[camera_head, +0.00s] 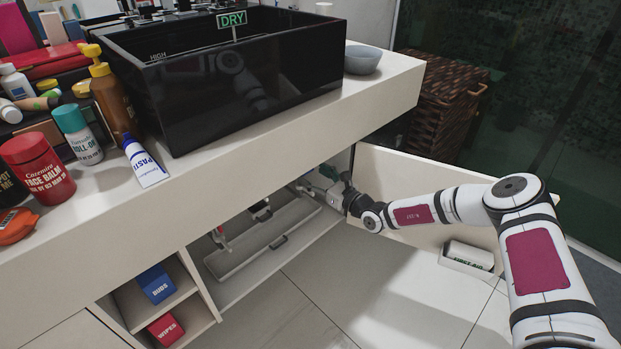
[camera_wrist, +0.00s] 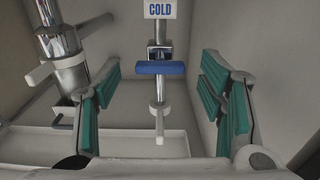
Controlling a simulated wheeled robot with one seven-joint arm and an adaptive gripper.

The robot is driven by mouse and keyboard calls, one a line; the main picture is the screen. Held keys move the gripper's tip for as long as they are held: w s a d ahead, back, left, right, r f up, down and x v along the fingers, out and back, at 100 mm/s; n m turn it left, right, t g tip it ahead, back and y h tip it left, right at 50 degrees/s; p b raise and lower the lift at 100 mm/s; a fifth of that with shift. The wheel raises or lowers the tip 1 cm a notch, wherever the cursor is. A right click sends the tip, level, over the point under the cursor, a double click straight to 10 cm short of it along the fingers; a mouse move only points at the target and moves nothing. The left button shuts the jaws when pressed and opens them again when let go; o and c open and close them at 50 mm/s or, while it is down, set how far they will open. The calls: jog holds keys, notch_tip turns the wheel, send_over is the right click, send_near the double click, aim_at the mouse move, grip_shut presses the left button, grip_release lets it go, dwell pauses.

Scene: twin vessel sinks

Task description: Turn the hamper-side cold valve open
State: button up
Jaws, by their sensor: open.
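The cold valve has a blue bar handle (camera_wrist: 160,68) lying crosswise in front of a vertical chrome pipe (camera_wrist: 160,112), below a "COLD" label (camera_wrist: 160,9). In the wrist view, my gripper (camera_wrist: 161,66) is open, with one green-padded finger on each side of the blue handle. Clear gaps show on both sides, and neither finger touches the handle. In the head view, my gripper (camera_head: 325,183) reaches into the open cabinet under the counter, at its hamper-side end. The valve cannot be clearly made out there. The woven hamper (camera_head: 440,105) stands beyond the counter's right end.
A thick chrome drain pipe (camera_wrist: 62,50) with pale fittings stands close to the left finger. A pale tray (camera_wrist: 135,145) lies below. The cabinet wall (camera_wrist: 255,60) is near the right finger.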

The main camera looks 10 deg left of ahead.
jog(key=shift+b+x, duration=0.35)
jog(key=shift+x, duration=0.85)
jog(key=c, duration=1.2)
jog(key=shift+o, duration=0.2)
